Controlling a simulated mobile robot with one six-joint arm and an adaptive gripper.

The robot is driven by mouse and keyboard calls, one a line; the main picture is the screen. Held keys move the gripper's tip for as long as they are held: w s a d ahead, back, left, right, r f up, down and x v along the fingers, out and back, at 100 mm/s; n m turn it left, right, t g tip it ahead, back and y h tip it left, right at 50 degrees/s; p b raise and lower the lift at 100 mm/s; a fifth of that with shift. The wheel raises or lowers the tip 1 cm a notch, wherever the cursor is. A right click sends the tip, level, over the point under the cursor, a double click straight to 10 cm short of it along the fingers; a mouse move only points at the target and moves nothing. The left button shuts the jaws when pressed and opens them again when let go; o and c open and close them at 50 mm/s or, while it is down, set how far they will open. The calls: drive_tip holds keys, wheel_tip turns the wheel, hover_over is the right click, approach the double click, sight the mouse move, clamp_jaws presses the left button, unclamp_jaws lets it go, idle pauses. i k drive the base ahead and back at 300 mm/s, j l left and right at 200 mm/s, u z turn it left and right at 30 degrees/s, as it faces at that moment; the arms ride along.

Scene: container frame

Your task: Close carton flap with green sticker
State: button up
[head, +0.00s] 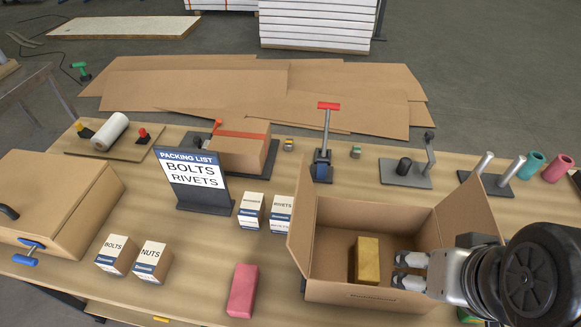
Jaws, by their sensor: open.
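An open cardboard carton (330,289) stands at the right front of the table. Its left flap (302,215) and its right flap (467,212) both stand up. I cannot make out a green sticker on either flap. A yellow-brown block (366,261) lies inside the carton. My gripper (400,269) is open and empty, reaching in from the right over the carton, with its fingertips just right of the block. I cannot tell whether they touch it. My gripper and arm hide the carton's front right part.
A packing list sign (192,178) reads bolts and rivets. Small boxes, such as the nuts box (153,262), stand to the left. A pink block (243,290) lies left of the carton. A red-handled clamp (325,145) stands behind it. A closed carton (55,205) is at far left.

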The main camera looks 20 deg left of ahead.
sight(300, 234)
drive_tip(key=u, duration=1)
